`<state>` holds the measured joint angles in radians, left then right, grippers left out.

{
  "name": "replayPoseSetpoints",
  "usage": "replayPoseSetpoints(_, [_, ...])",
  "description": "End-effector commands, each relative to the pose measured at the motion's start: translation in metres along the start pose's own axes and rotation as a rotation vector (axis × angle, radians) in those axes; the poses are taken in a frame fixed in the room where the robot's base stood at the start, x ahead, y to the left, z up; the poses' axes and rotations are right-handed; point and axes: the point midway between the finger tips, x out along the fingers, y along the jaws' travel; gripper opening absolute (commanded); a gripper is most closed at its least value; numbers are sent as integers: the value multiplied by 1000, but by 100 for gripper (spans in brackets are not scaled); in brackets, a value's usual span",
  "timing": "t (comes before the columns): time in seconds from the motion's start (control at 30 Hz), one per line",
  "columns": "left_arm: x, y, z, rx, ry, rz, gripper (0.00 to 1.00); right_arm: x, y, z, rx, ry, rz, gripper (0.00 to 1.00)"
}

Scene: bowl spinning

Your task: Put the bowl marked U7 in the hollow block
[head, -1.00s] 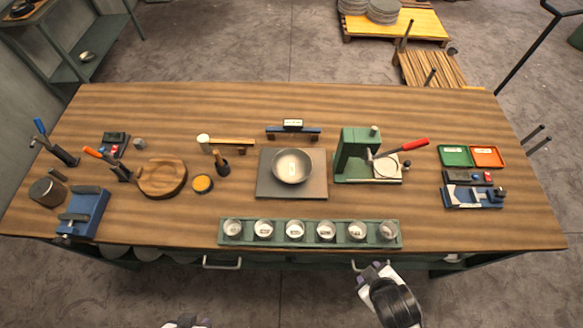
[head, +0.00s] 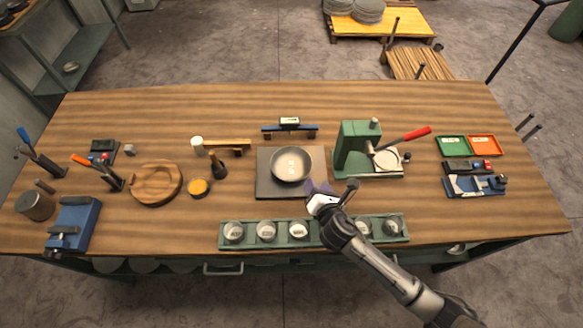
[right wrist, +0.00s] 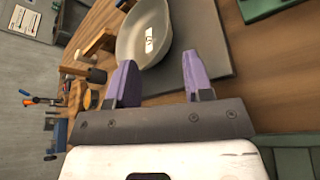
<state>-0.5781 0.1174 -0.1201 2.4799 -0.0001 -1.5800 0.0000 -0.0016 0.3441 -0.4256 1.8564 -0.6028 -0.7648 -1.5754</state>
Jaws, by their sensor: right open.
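A grey metal bowl (head: 291,165) sits on a square grey plate (head: 264,188) at the middle of the table. It carries a pale label inside, too small to read; the bowl also shows in the right wrist view (right wrist: 133,42). The hollow block (head: 143,188), a round wooden block with a dished top, lies to the left, apart from the bowl. My right gripper (head: 318,189) is open and empty, just in front and to the right of the bowl. Its fingers (right wrist: 158,74) point toward the bowl in the right wrist view. My left gripper is not in view.
A green rack (head: 226,244) of several labelled cups runs along the front, partly under my right arm. A green press (head: 352,150) with a red lever stands right of the plate.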

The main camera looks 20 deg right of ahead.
Motion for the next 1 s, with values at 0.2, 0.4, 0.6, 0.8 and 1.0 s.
replayPoseSetpoints(0.2, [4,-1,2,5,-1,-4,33,32,-1,0,4,0,-3,47])
replayPoseSetpoints(0.4, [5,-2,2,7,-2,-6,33,43,-1,0,5,1,-2,47])
replayPoseSetpoints(0.6, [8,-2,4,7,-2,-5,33,60,-4,-2,7,1,-3,47])
replayPoseSetpoints(0.8, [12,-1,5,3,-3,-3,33,85,-6,-2,6,1,-2,47])
replayPoseSetpoints(1.0, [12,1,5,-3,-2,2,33,96,-6,-3,6,2,-2,47])
